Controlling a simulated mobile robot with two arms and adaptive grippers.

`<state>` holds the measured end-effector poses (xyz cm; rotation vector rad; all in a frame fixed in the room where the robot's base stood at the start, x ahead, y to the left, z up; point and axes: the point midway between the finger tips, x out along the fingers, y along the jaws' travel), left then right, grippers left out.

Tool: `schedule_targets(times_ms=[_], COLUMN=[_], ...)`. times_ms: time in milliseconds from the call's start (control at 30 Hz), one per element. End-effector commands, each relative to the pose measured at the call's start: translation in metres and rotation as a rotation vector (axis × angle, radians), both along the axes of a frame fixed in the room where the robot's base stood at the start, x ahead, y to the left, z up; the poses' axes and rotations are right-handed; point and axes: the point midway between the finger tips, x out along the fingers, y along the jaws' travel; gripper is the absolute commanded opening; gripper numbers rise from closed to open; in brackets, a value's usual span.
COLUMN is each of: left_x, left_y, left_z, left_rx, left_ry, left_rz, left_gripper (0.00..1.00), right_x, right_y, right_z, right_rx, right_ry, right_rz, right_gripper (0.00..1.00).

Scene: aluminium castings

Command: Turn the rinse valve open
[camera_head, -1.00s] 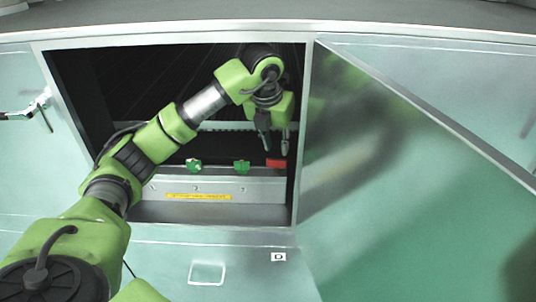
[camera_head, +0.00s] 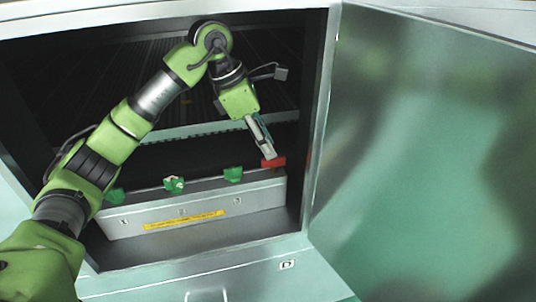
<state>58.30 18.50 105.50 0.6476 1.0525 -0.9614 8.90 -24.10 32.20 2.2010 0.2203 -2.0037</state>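A row of small valve handles stands along the top of a grey metal box (camera_head: 262,199) inside an open cabinet. Three are green: one at the left (camera_head: 114,195), one in the middle (camera_head: 174,184) and one further right (camera_head: 233,174). A red handle (camera_head: 274,163) is at the right end. I cannot tell which of them is the rinse valve, as the labels are too small to read. My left gripper (camera_head: 268,152) points down at the red handle, its fingertips at or just above it. The fingers overlap in this view, so their gap and any contact are unclear. My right gripper is out of view.
The cabinet door (camera_head: 420,150) stands open on the right. The opening's right frame post (camera_head: 317,130) is close to the red handle. A yellow label (camera_head: 185,220) is on the box front. A slotted rail (camera_head: 200,128) runs behind the handles.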

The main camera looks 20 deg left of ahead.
Motion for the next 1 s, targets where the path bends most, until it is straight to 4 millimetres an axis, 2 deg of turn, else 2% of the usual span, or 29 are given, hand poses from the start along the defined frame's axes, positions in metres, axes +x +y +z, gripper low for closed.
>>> schedule_targets(times_ms=[33, 133, 300, 433, 633, 667, 733, 767, 1000], left_x=[0.001, 0.004, 0.007, 0.008, 0.008, 0.008, 0.009, 0.009, 0.009], left_y=[-0.003, -0.008, -0.013, -0.015, -0.015, -0.015, -0.015, -0.015, -0.015], left_z=[-0.008, -0.022, -0.039, -0.044, -0.044, -0.044, -0.044, -0.044, -0.044], left_rx=[0.0, 0.0, 0.0, 0.001, 0.001, 0.001, 0.001, 0.001, 0.003], left_ry=[0.005, 0.004, 0.002, 0.001, 0.001, 0.001, 0.0, 0.0, -0.001], left_rz=[0.0, 0.002, 0.004, 0.003, 0.004, 0.004, 0.004, 0.004, 0.021], left_gripper=[0.25, 0.25, 0.25, 0.25, 0.25, 0.22, 0.04, 0.0, 0.0], right_x=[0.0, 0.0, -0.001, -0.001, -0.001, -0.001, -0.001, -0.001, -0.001], right_y=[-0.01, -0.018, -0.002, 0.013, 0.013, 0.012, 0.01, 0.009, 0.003], right_z=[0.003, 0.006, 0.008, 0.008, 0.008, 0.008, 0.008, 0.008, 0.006], right_rx=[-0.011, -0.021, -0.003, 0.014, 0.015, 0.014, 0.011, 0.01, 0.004], right_ry=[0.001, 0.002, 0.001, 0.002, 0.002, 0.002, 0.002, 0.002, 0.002], right_rz=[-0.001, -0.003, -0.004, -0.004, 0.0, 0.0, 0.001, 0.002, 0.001], right_gripper=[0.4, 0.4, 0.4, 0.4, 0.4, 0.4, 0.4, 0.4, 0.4])
